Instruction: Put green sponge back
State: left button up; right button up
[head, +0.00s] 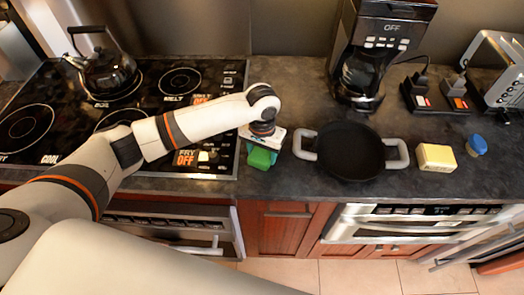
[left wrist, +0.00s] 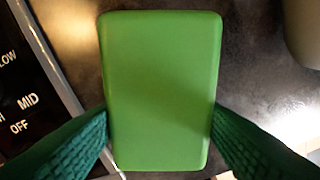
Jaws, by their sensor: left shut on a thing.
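The green sponge (head: 261,158) is at the counter between the stove's right edge and the black pan. In the left wrist view the sponge (left wrist: 160,90) fills the middle, with a finger against each long side. My left gripper (head: 262,146) points down and is shut on the sponge; its fingers also show in the left wrist view (left wrist: 160,135). I cannot tell whether the sponge touches the counter. My right gripper is not in view.
A black pan (head: 350,152) with grey handles stands close to the right of the sponge. The stove (head: 215,105) with a kettle (head: 104,68) is on the left. A coffee maker (head: 372,55), a yellow block (head: 436,157) and a blue-capped jar (head: 476,145) are further right.

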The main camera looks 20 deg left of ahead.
aim_at(263, 152)
pick_arm(q)
jog(key=shift+d+f, duration=0.1)
jog(key=shift+f, duration=0.15)
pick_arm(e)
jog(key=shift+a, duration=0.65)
pick_arm(q)
jog(key=shift+f, duration=0.15)
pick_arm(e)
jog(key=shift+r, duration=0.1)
pick_arm(q)
jog(key=o, duration=1.4)
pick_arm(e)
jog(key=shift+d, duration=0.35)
pick_arm(q)
jog(key=shift+r, duration=0.2)
notch_tip(263, 152, up, 12)
jog(key=b, duration=0.2)
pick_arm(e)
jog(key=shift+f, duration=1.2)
